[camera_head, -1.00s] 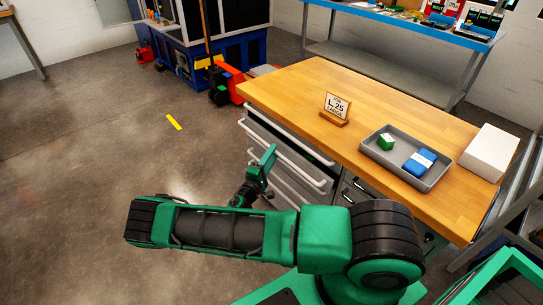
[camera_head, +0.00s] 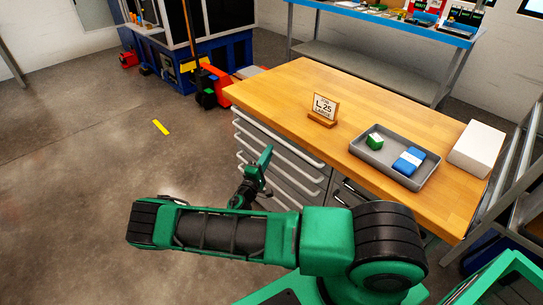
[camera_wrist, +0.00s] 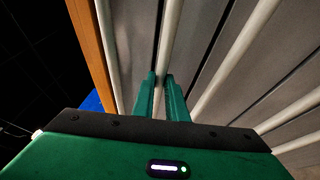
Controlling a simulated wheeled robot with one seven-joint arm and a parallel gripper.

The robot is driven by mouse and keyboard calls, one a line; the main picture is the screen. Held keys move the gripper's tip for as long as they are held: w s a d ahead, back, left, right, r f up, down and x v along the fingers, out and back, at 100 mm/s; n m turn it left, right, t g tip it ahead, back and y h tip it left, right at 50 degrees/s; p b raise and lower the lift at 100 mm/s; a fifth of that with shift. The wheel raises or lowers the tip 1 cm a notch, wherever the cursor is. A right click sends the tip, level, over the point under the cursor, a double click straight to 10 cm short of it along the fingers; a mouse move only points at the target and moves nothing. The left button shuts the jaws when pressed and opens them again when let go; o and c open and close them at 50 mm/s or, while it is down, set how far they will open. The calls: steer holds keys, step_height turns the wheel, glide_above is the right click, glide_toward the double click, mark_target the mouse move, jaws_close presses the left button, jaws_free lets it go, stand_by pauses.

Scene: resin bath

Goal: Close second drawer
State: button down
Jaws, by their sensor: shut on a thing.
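The grey drawer cabinet under the wooden workbench has several drawers with long white bar handles. The second drawer (camera_wrist: 195,45) looks flush with its neighbours in both views, with no open inside showing. My green gripper (camera_head: 265,158) is at the cabinet front. In the wrist view, my gripper's two fingers (camera_wrist: 160,88) are on either side of the second drawer's handle (camera_wrist: 170,38), the second bar from the wooden edge, and are shut on it. My arm hides part of the lower drawers in the head view.
The workbench top (camera_head: 280,90) carries a small sign (camera_head: 324,108), a grey tray (camera_head: 420,180) with a green block and a blue box, and a white box (camera_head: 478,148). Open floor lies to the left, with a yellow strip (camera_head: 160,127).

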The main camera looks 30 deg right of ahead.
steer(key=shift+d+f, duration=0.1)
steer(key=shift+d, duration=0.2)
steer(key=c, duration=1.8)
jaws_free()
steer(key=shift+o, duration=0.2)
steer(key=shift+a, duration=0.1)
steer(key=v, duration=1)
steer(key=shift+s+a, duration=0.15)
steer(key=shift+a, duration=0.15)
steer(key=shift+f, duration=0.1)
